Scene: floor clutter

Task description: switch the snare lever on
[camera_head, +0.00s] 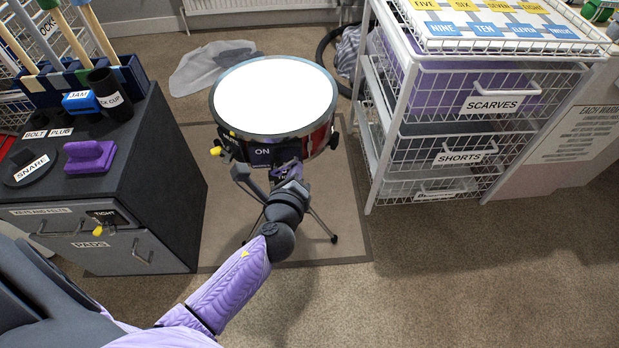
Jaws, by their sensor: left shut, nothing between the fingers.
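A red snare drum (275,98) with a white head stands on a stand, on a brown mat (340,235). A dark panel marked "ON" (262,153) is on the drum's near side. Yellow-tipped fittings (216,151) stick out at the drum's left. My left arm reaches up from the bottom, and my left gripper (283,172) is shut and empty at the drum's near side, just below the "ON" panel. The gripper and wrist cover part of the drum's front, so I cannot tell whether the fingers touch the lever. My right gripper is not in view.
A dark cabinet (180,190) stands at the left, with a purple block (90,156), a black cup (109,95) and a blue box (80,102) on top. A white wire-basket unit (372,150) stands at the right. Grey cloth (205,68) lies behind the drum. The carpet at lower right is clear.

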